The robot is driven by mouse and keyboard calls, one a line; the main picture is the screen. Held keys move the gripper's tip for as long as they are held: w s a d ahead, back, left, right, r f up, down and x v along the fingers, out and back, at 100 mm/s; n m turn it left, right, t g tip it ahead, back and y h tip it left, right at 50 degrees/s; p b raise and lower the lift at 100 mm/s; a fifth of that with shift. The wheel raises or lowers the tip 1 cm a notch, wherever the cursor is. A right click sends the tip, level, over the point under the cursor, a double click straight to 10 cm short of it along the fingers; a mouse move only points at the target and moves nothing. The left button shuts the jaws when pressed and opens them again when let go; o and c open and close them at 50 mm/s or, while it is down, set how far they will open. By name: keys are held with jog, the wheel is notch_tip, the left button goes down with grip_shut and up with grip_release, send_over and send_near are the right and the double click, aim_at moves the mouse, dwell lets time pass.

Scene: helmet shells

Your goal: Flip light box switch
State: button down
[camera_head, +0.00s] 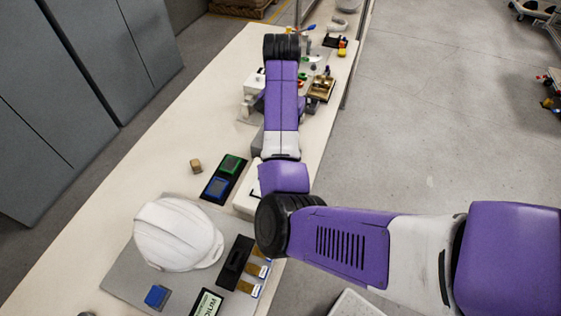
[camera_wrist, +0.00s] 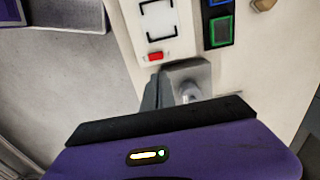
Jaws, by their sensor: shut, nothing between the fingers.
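The light box (camera_wrist: 157,28) is a white panel with black corner marks, at the top of the wrist view. Its small red switch (camera_wrist: 155,56) sits near the panel's lower edge. The light box (camera_head: 247,198) also shows in part beside my arm in the head view; its switch is hidden there. My gripper (camera_wrist: 152,88) is shut and empty, a dark grey shape just below the red switch in the wrist view. I cannot tell whether it touches the switch. In the head view my arm hides the gripper.
A grey block with a round post (camera_wrist: 188,82) stands right beside my gripper. A black tray with green and blue squares (camera_head: 225,177) lies left of the light box. A white helmet (camera_head: 178,235) rests on a grey mat (camera_head: 120,286). The table's left strip is mostly clear.

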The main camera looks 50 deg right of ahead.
notch_tip(320, 180, down, 10)
jog(key=b, duration=0.5)
jog(key=shift+b, duration=0.35)
jog(key=shift+f+p, duration=0.55)
jog(key=shift+f, duration=1.3)
